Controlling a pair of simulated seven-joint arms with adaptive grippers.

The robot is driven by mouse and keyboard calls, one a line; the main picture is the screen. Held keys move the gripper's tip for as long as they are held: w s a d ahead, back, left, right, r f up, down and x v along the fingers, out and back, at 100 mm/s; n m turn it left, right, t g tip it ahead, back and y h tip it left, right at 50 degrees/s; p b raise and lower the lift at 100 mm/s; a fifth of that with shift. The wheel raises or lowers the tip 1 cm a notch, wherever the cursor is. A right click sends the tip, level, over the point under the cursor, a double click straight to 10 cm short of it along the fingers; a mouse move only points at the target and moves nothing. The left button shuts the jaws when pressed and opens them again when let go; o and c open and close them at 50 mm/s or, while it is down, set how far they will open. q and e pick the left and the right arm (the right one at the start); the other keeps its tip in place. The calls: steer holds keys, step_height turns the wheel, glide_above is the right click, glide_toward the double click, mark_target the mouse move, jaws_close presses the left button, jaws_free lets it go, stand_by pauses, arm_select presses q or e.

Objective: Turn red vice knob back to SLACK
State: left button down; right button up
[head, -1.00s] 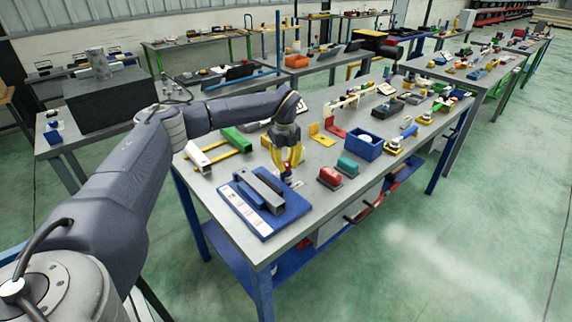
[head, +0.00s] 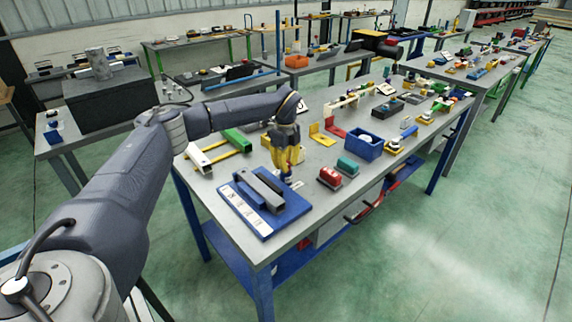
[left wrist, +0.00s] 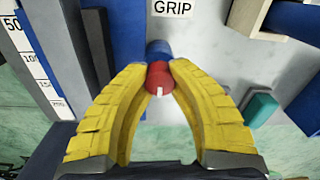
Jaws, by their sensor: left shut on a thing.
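The red vice knob (left wrist: 159,77) sits between the yellow fingertips of my left gripper (left wrist: 159,70) in the left wrist view. The fingertips touch it from both sides. The knob has a short white mark facing the camera and a blue round part (left wrist: 158,49) behind it. A white label reading GRIP (left wrist: 173,8) lies beyond it; no SLACK label is readable. In the head view my left gripper (head: 287,172) points down by the blue vice plate (head: 284,217) with dark grey jaw bars (head: 259,190). The knob is hidden there. My right gripper is not in view.
A blue bin (head: 363,147) is farther right. The grey table's front edge runs close by. A printed scale (left wrist: 35,70) lies left of the knob.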

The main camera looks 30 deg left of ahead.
arm_select(q)
steer(key=c, duration=1)
jaws_free()
steer(key=shift+s+r, duration=0.15)
steer(key=shift+r, duration=5.85)
